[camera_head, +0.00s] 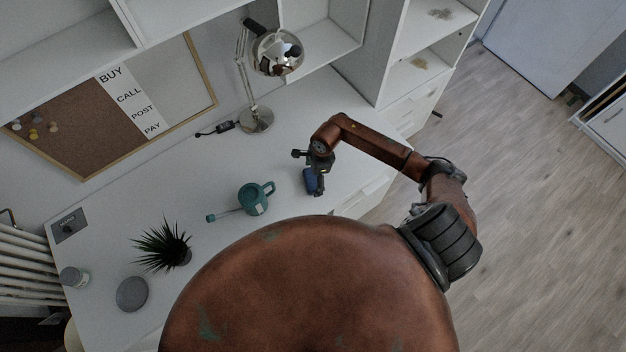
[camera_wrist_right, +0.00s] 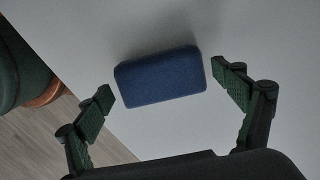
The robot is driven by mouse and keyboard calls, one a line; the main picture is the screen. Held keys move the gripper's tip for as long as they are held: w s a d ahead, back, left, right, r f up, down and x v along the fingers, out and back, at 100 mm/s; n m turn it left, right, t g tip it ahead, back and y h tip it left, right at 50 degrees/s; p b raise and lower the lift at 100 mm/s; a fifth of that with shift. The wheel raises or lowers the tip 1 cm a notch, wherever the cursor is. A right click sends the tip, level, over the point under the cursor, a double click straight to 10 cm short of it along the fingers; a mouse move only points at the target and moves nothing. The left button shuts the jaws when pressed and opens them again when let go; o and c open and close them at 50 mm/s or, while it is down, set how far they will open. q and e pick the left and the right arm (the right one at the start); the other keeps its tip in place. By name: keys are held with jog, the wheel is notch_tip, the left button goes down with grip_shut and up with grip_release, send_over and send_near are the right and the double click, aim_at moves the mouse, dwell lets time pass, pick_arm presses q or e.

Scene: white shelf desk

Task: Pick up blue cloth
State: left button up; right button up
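The blue cloth (camera_head: 310,182) is a small dark-blue block on the white desk, partly hidden under my right gripper (camera_head: 318,178) in the head view. In the right wrist view the cloth (camera_wrist_right: 160,75) lies on the bare desk top, slightly tilted, beyond and between the two fingertips. My right gripper (camera_wrist_right: 162,92) is open, with green-padded fingers spread wide on either side, and nothing is held. A gap shows between the fingers and the cloth. My left gripper is not in view.
A teal mug (camera_head: 254,199) stands left of the cloth, with a thin teal-ended tool (camera_head: 226,215) beside it. A desk lamp (camera_head: 257,118), a spiky plant (camera_head: 164,247) and a grey disc (camera_head: 132,293) are farther off. The desk's right edge is near my right arm.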

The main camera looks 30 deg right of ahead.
aim_at(312, 178)
jog(key=c, duration=0.8)
jog(key=shift+r, duration=0.1)
jog(key=shift+r, duration=0.25)
notch_tip(312, 178, up, 3)
jog(key=shift+w+f+b, duration=0.1)
jog(key=shift+f+b, duration=0.1)
jog(key=shift+b, duration=0.1)
jog(key=s+a+r, duration=0.1)
jog(key=r, duration=0.1)
jog(key=s+r, duration=0.1)
jog(key=s, duration=0.1)
jog(key=s+a+r, duration=0.1)
jog(key=r, duration=0.1)
jog(key=shift+s+a+r, duration=0.2)
jog(key=shift+a+r, duration=0.1)
jog(key=shift+r, duration=0.05)
jog(key=s+a+r, duration=0.1)
jog(key=s, duration=0.1)
jog(key=s+a+r, duration=0.1)
jog(key=s+a, duration=0.1)
jog(key=s, duration=0.1)
jog(key=s+a+r, duration=0.1)
jog(key=s+r, duration=0.1)
jog(key=s, duration=0.1)
jog(key=shift+a+b, duration=0.3)
jog(key=shift+a, duration=0.05)
